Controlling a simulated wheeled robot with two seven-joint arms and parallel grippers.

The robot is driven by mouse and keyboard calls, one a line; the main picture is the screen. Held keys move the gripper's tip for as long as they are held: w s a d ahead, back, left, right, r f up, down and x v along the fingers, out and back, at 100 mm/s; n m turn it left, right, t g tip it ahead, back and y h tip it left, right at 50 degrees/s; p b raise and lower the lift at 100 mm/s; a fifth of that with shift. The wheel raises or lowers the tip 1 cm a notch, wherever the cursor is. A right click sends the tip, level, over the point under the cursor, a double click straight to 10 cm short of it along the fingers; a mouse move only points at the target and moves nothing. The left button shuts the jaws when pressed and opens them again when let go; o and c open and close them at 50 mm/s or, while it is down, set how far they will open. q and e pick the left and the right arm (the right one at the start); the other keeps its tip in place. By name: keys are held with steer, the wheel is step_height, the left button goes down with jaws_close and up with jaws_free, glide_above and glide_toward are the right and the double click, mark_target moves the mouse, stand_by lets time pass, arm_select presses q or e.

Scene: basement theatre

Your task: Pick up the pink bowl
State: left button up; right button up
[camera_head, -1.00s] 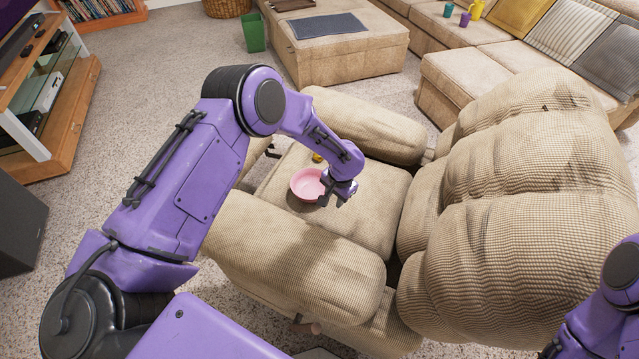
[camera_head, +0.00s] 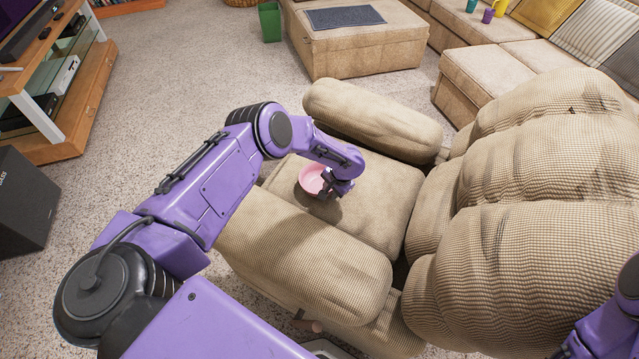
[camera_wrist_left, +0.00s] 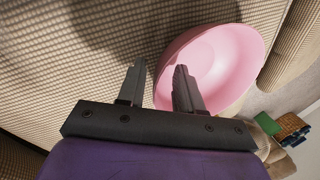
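The pink bowl (camera_head: 312,178) is on the seat of the beige armchair (camera_head: 385,215), partly hidden by my left gripper (camera_head: 335,190). In the left wrist view the pink bowl (camera_wrist_left: 222,62) fills the upper right. There my left gripper (camera_wrist_left: 158,85) has its fingers apart, with the bowl's near rim between them. One finger is over the bowl's inside and the other is outside it. I cannot tell whether either finger touches the wall. My right arm shows at the lower right corner of the head view; its fingers are not clear.
The chair's padded armrests (camera_head: 372,120) and (camera_head: 305,265) flank the seat, and its thick backrest (camera_head: 530,190) rises on the right. An ottoman (camera_head: 360,50) and green bin (camera_head: 270,22) stand behind. A wooden media stand (camera_head: 75,125) is at the left. Carpet lies open between.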

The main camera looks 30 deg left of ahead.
arm_select(q)
jaws_close()
steer(key=shift+r, duration=0.1)
